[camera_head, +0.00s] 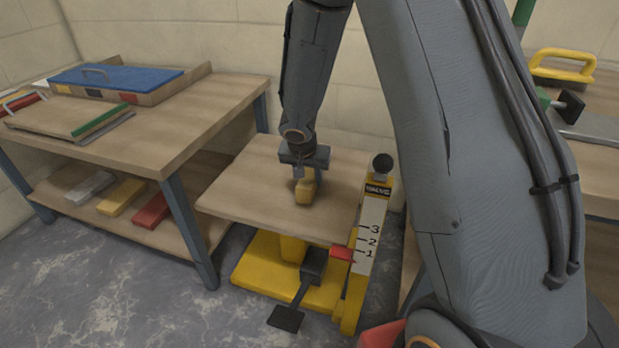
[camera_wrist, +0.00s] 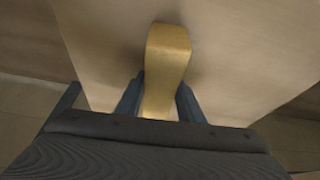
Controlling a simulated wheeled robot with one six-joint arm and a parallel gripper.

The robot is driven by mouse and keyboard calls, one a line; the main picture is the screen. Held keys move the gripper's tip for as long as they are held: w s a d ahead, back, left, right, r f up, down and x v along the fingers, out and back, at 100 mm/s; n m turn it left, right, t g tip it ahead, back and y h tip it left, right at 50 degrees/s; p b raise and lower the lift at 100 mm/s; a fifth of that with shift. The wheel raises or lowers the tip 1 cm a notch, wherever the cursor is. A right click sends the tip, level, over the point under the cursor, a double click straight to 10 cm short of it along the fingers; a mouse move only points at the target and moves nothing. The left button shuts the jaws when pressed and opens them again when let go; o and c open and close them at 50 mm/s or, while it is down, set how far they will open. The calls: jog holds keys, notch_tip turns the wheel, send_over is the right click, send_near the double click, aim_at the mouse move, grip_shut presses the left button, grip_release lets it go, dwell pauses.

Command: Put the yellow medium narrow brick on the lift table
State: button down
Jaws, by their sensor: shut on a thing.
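The yellow brick (camera_head: 305,192) is at my gripper, over the middle of the lift table's wooden top (camera_head: 250,200). My gripper (camera_head: 304,176) points down and is shut on the brick. In the wrist view the yellow brick (camera_wrist: 166,60) sits between the two fingers of my gripper (camera_wrist: 158,105) and reaches out past them. Its lower end looks to be on or very close to the tabletop (camera_wrist: 240,50); I cannot tell whether it touches. The lift table has a yellow base and a post with a scale (camera_head: 368,235) marked 1 to 3, with a red pointer near 1.
A workbench (camera_head: 190,125) at left holds a blue-lidded tray (camera_head: 115,78) and a board with a green strip (camera_head: 100,121). Its lower shelf has a white (camera_head: 90,187), a yellow (camera_head: 120,197) and a red brick (camera_head: 152,210). A black pedal (camera_head: 286,318) sticks out in front. The rest of the lift tabletop is clear.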

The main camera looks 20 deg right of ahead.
jog(key=c, duration=1.1)
grip_release()
jog(key=p+v, duration=0.2)
jog(key=v, duration=0.5)
jog(key=shift+r, duration=0.25)
jog(key=shift+s+a+r, duration=0.2)
jog(key=shift+s+r, duration=0.05)
jog(key=s+a+r+n+g+y, duration=0.1)
jog(key=s+a+r+n, duration=0.3)
jog(key=s, duration=0.6)
jog(key=s+a+r+n+g+y, duration=0.1)
jog(key=s+a+r+n+g, duration=0.25)
jog(key=s, duration=0.75)
jog(key=s+a+r+n+t+y, duration=0.1)
jog(key=s+a+r+n, duration=0.2)
jog(key=s+a+r, duration=0.5)
jog(key=s+d+r+m+p, duration=0.1)
jog(key=d+r+p, duration=0.4)
jog(key=p, duration=0.3)
jog(key=s+d+r+m+p, duration=0.1)
jog(key=d+r+m+p, duration=0.1)
jog(key=d+r+p, duration=0.3)
jog(key=s+d+r+m+p, duration=0.1)
jog(key=d+r+p, duration=0.4)
jog(key=p, duration=0.6)
jog(key=shift+s+d+r+m+h, duration=0.15)
jog(key=shift+d+m+h, duration=0.2)
jog(key=shift+d, duration=0.7)
